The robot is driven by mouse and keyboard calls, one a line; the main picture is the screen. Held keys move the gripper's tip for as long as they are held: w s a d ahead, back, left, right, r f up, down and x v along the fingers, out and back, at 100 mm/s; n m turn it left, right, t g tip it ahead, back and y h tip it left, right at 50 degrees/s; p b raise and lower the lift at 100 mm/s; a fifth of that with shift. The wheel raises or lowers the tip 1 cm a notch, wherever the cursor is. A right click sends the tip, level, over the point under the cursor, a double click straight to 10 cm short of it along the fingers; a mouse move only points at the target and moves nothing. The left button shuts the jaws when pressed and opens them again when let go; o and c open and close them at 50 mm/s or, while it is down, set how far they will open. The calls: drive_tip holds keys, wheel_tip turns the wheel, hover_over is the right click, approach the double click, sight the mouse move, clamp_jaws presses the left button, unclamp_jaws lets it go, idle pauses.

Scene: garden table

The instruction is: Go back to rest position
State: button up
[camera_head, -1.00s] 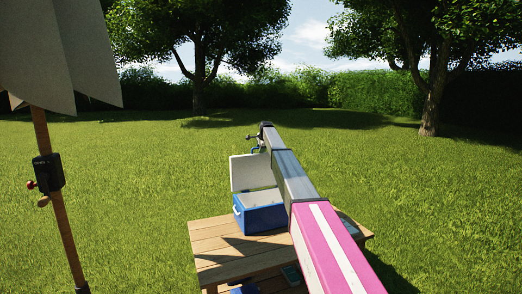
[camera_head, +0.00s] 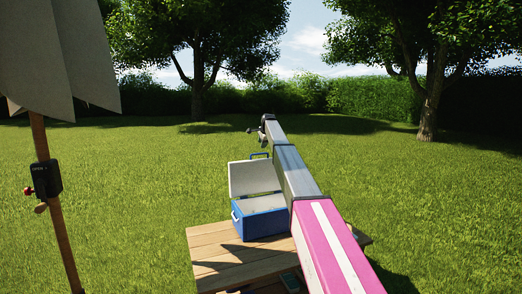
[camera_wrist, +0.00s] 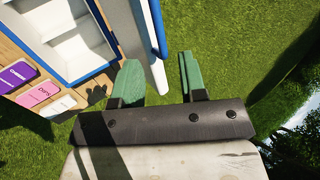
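The fingers are over grass beside the cooler.
Purple and pink flat packs (camera_wrist: 38,94) lie on the table beside the cooler. A closed parasol with a wooden pole (camera_head: 52,215) stands at the left. Another small item (camera_head: 290,282) lies at the table's front. Open lawn surrounds the table; trees stand far back.

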drive_tip(key=shift+s+d+r, duration=0.1)
drive_tip(key=shift+s+r, duration=0.1)
drive_tip(key=shift+r, duration=0.15)
drive_tip(key=shift+f, duration=0.1)
drive_tip(key=s+d+f+n+g+h, duration=0.15)
drive_tip(key=s+f+n, duration=0.25)
drive_tip(key=s+f, duration=1.3)
drive_tip(key=s+d+f+n+g+y, duration=0.1)
drive_tip(key=s+d+f+n+g, duration=0.15)
drive_tip(key=s+f, duration=1.45)
drive_tip(key=s+d+f+n, duration=0.1)
drive_tip(key=s+f+n, duration=0.1)
drive_tip(key=s, duration=1.1)
drive_tip(key=s+d+f+n+g+h, duration=0.1)
drive_tip(key=s+f+n, duration=0.2)
drive_tip(key=s, duration=1)
drive_tip(key=s+f+n+g, duration=0.1)
drive_tip(key=s+f+n, duration=0.2)
drive_tip(key=s, duration=1.1)
drive_tip(key=shift+d+f, duration=0.4)
drive_tip(key=shift+f, duration=0.35)
drive_tip(key=shift+h, duration=0.25)
